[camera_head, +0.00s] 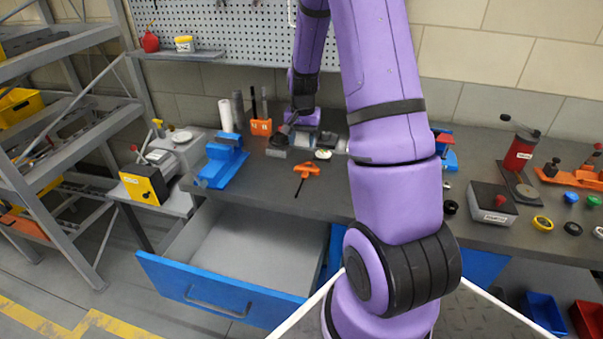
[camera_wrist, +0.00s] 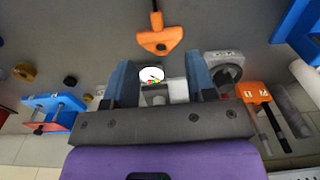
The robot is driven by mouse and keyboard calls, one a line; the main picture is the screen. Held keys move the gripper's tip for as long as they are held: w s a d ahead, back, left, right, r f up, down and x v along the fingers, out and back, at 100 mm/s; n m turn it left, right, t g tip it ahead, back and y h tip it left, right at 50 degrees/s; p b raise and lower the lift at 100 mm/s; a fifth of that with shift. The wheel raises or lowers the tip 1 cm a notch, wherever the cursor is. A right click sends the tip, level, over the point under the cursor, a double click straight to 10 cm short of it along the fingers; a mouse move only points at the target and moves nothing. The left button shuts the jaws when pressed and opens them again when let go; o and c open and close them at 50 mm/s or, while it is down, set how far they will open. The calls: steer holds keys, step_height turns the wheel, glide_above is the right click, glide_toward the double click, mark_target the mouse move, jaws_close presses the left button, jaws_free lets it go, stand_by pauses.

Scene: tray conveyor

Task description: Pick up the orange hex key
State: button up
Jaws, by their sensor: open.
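The orange hex key (camera_head: 307,170) lies flat on the grey workbench, in front of the far end of my arm. Its orange T-shaped handle points to the back and its dark shaft to the front edge. In the wrist view the hex key (camera_wrist: 160,40) shows just beyond my fingertips, roughly centred between them, with the shaft running up out of the picture. My gripper (camera_wrist: 160,72) is open, with its two blue-grey fingers apart and nothing held. A white round item (camera_wrist: 151,75) shows between the fingers, apart from the hex key.
A blue vise (camera_head: 221,161) stands left of the hex key. An orange holder (camera_head: 261,127) with upright tools stands behind. A blue-fronted drawer (camera_head: 215,292) is pulled open below the bench. Bench surface around the hex key is mostly clear.

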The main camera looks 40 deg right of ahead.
mark_target(305, 175)
steer(key=shift+m, duration=0.3)
steer(key=shift+w+d+f, duration=0.1)
steer(key=shift+d+f, duration=0.15)
steer(key=shift+f, duration=2.05)
steer(key=shift+w+d+f, duration=0.1)
steer(key=shift+d+f, duration=0.2)
steer(key=shift+f, duration=2.05)
steer(key=shift+d+f, duration=0.25)
steer(key=shift+f, duration=2.05)
jaws_close()
steer(key=shift+r, duration=0.1)
steer(key=shift+r, duration=0.75)
step_height(305, 175, up, 2)
steer(key=shift+r, duration=0.15)
steer(key=s+a, duration=0.2)
steer(key=s, duration=0.2)
steer(key=s+a, duration=0.2)
steer(key=s, duration=0.3)
steer(key=s+a+r, duration=0.1)
steer(key=s+a, duration=0.2)
steer(key=s, duration=0.2)
steer(key=shift+s+a, duration=0.1)
steer(key=shift+s, duration=0.05)
